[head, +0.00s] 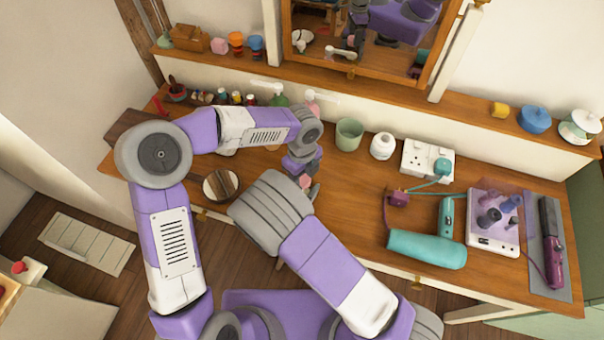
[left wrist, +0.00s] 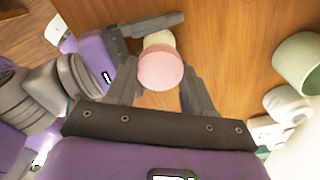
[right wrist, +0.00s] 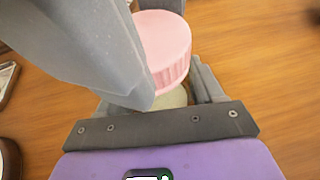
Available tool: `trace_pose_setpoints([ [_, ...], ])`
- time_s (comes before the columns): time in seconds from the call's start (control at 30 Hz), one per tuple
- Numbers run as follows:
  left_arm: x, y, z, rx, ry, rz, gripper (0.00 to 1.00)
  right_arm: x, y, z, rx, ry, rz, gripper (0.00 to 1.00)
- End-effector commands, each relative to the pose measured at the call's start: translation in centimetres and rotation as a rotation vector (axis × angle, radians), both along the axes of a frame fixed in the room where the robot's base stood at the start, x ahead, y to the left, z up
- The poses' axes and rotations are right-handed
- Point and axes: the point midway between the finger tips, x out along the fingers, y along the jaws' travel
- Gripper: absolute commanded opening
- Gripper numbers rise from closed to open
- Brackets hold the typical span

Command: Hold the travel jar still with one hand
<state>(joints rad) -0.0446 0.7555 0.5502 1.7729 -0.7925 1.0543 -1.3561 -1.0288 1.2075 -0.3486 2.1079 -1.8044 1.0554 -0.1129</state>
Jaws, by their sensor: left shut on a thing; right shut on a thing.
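The travel jar has a pink ribbed lid and a pale body. Its lid (head: 305,182) shows small in the head view, between my two arms, near the table's front edge. In the left wrist view the lid (left wrist: 160,70) sits between the fingers of my left gripper (left wrist: 160,78), which is shut on it. In the right wrist view the pale jar body (right wrist: 174,97) is low between the fingers of my right gripper (right wrist: 168,92), which is shut on it below the lid (right wrist: 165,45). A large grey finger of my left gripper hides part of this view. The jar's base is hidden.
A green cup (head: 349,135), a white pot (head: 383,146) and a socket box (head: 428,160) stand behind and right. A teal hair dryer (head: 428,249) lies right, with a cable nearby. A round mirror-like dish (head: 220,185) lies left. Bare wood lies between jar and dryer.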

Motion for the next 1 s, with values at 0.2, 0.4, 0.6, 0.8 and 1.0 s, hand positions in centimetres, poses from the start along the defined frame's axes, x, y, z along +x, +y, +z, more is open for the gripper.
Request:
trace_pose_setpoints([
  [0.2,0.2,0.3,-0.2,0.004,-0.004,-0.208,0.15,0.0,-0.2,0.0,0.011,-0.001,-0.011,0.0],
  [0.4,0.2,0.3,-0.2,0.004,-0.004,-0.204,0.66,0.0,-0.3,0.0,0.01,-0.001,-0.011,0.0],
  [0.6,0.1,0.3,-0.2,0.004,-0.002,-0.204,0.77,0.0,-0.2,0.0,0.01,-0.001,-0.009,0.0],
  [0.8,0.1,0.2,0.1,0.002,-0.002,-0.203,0.77,0.1,-0.1,0.0,0.009,-0.001,-0.007,0.0],
  [1.0,0.1,0.1,2.5,0.001,-0.004,-0.204,0.77,0.1,-0.1,0.0,0.01,-0.001,-0.006,0.0],
])
